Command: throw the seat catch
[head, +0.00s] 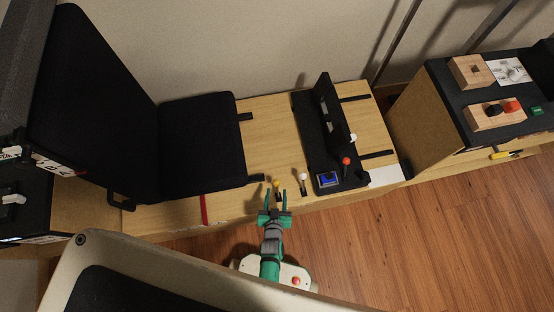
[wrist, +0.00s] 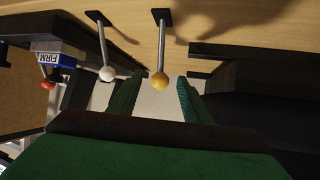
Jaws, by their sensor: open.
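A small lever with a yellow ball knob (head: 277,184) stands at the front edge of the wooden bench beside the black seat (head: 200,140). A similar lever with a white ball knob (head: 303,177) stands just right of it. I cannot tell from a label which one is the seat catch. My gripper (head: 275,202) is open and empty, at the yellow knob. The white knob (wrist: 107,73) is outside the left finger.
A red strip (head: 204,210) lies on the bench to the left. A second bench (head: 440,110) is at the far right. The wooden floor (head: 430,230) is clear.

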